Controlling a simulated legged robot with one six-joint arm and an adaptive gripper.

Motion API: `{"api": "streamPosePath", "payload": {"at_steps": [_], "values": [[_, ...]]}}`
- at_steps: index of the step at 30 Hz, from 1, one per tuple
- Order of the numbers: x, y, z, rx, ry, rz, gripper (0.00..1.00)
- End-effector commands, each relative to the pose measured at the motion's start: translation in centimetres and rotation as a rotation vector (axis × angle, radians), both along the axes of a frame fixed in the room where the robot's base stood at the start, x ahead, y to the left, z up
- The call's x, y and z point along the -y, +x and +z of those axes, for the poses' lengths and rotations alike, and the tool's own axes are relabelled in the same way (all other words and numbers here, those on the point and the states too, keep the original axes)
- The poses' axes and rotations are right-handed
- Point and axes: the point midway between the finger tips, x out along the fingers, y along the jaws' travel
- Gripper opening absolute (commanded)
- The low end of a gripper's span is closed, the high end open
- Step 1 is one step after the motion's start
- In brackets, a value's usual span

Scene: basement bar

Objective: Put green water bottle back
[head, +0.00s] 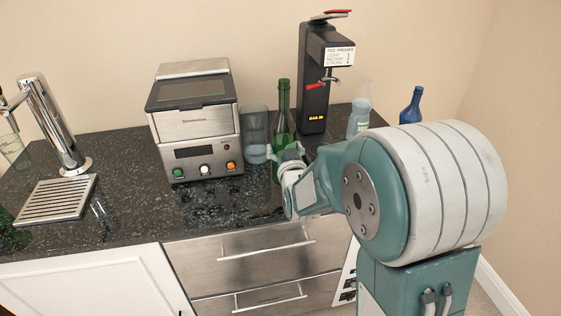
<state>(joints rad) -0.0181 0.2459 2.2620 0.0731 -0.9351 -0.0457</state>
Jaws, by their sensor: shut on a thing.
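The green bottle (283,115) stands upright at the dark counter, between the steel machine and the black dispenser. My gripper (284,152) is at the lower part of the bottle and shut on it. My arm comes in from the right and partly covers the gripper and the counter behind it. The bottle's base is close to the counter top (215,205); I cannot tell whether it touches.
A steel machine (196,130) stands left, with a clear glass container (256,135) beside the bottle. A black dispenser (314,85) stands behind right. A clear bottle (360,108) and a blue bottle (412,106) are further right. A tap (50,125) with a drip tray (56,199) is far left.

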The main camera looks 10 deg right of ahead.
Motion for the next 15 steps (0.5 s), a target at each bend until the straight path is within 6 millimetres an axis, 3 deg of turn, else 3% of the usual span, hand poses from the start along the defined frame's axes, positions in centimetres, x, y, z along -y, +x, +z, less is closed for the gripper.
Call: {"api": "streamPosePath", "payload": {"at_steps": [6,15], "values": [[-0.1,2.3,-2.5,0.005,0.000,0.000,0.26],[-0.1,3.5,-4.1,0.006,0.000,0.000,0.26]]}}
